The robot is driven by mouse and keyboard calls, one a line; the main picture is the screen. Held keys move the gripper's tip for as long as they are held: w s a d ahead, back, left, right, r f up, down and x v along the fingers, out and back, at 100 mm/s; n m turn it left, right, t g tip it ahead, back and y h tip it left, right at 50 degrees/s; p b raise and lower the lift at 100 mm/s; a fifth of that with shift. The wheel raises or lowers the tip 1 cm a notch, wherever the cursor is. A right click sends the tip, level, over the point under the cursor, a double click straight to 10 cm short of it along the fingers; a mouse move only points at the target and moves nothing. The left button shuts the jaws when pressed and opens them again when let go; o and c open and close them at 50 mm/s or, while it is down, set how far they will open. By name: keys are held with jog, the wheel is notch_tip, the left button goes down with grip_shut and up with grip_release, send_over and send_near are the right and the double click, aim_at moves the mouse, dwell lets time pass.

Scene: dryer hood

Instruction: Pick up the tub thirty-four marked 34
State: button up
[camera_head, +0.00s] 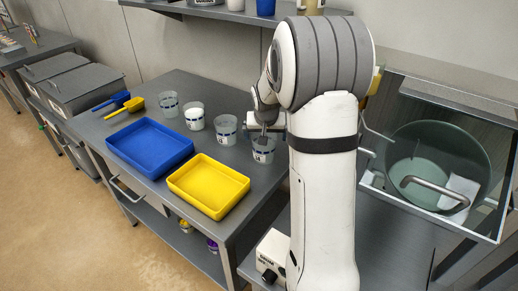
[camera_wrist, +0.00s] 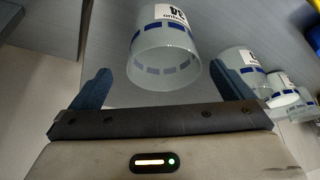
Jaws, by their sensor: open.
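The tub marked 34 (camera_wrist: 150,65) is a clear cup with a blue dashed band and a white label; it looks empty. In the wrist view it lies between the two spread blue fingers of my gripper (camera_wrist: 165,84), with a gap visible on each side. In the head view this tub (camera_head: 263,156) is the nearest of the row on the grey table, and my gripper (camera_head: 266,133) is over it, partly hidden by my arm. My gripper is open and holds nothing.
Other similar tubs (camera_head: 226,124), (camera_head: 194,123), (camera_head: 168,110) stand in a row to the left. A blue tray (camera_head: 150,146) and a yellow tray (camera_head: 208,187) lie in front. Blue and yellow scoops (camera_head: 137,103) lie at the far left. A glass-fronted hood (camera_head: 440,150) is right.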

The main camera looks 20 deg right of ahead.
jog(key=shift+p+x, duration=0.55)
jog(key=shift+x, duration=2.5)
jog(key=shift+w+a, duration=0.1)
jog(key=shift+w, duration=0.05)
jog(key=shift+c, duration=0.4)
jog(key=c, duration=0.9)
